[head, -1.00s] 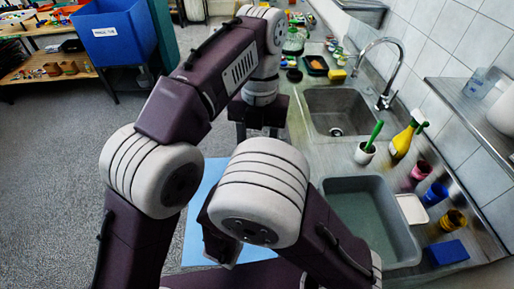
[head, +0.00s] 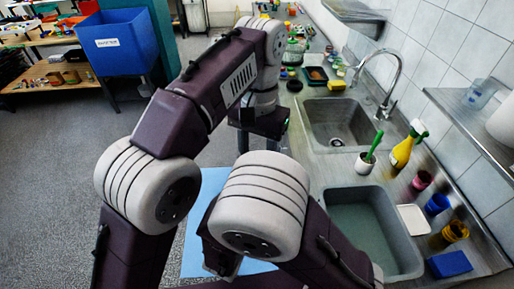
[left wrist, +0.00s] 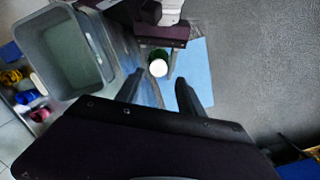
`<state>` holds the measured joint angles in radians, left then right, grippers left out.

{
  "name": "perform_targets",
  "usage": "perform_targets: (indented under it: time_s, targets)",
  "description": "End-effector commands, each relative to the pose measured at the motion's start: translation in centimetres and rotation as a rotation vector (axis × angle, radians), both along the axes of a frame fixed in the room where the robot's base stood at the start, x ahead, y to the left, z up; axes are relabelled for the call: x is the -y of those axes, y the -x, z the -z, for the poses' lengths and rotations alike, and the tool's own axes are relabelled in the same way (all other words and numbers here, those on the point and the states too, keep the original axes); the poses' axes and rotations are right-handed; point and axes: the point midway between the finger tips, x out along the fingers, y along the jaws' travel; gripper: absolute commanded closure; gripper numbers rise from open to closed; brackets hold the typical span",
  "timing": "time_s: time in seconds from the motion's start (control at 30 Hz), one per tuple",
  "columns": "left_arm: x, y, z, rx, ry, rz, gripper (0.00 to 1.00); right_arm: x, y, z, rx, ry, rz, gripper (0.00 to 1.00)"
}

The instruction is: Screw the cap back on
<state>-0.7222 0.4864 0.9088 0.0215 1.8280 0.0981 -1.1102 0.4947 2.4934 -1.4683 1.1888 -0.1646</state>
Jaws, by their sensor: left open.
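My left gripper (head: 268,124) is at the end of the arm beside the sink counter. In the left wrist view its two dark fingers (left wrist: 160,90) stand apart with nothing between them. Beyond the fingertips is a round thing with a white top and a green edge (left wrist: 158,68). It sits at the front of my right gripper (left wrist: 162,36), which looks closed around it. A blue sheet (left wrist: 196,72) lies below. In the head view my right arm hides the round thing and most of the right gripper. No separate cap can be made out.
The counter has two sinks (head: 350,122), a tap (head: 388,80), a yellow spray bottle (head: 406,148), a white cup with a green brush (head: 366,163) and several coloured pots. A green-and-clear bottle (head: 293,50) stands farther back. A blue bin (head: 118,45) stands at left; open floor lies before it.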

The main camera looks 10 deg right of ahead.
Motion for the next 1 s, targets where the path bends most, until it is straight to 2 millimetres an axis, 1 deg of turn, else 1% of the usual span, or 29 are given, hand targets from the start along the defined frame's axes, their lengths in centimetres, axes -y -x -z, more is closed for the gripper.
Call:
perform_targets:
  time_s: [0.03,0.2,0.3,0.43,0.5,0.63,0.9,1.0]
  targets:
    - [0.0,0.0,-0.1,0.011,-0.009,-0.153,0.55,0.0,0.0,0.0,0.001,0.0,0.0,1.0]
    - [0.0,0.0,-0.6,0.047,-0.038,-0.718,0.55,0.0,0.0,0.0,0.001,0.0,0.0,1.0]
    - [-0.1,0.1,-1.0,0.063,-0.046,-0.995,0.55,0.0,0.0,0.0,0.001,0.0,0.0,1.0]
    - [-0.1,0.2,-1.4,0.078,-0.049,-1.247,0.55,0.0,0.0,0.0,0.001,0.0,0.0,1.0]
    - [-0.1,0.3,-1.9,0.085,-0.039,-1.322,0.55,0.0,0.0,0.0,0.001,0.0,0.0,1.0]
    - [-0.1,0.7,-2.7,0.089,-0.016,-1.307,0.55,0.0,0.0,0.0,0.001,0.0,0.0,1.0]
    - [-0.1,0.7,-2.6,0.09,-0.017,-1.304,0.55,0.0,0.0,0.0,0.001,0.0,0.0,1.0]
    - [-0.1,0.7,-2.1,0.089,-0.018,-1.304,0.55,0.0,0.0,0.0,0.001,0.0,0.0,1.0]
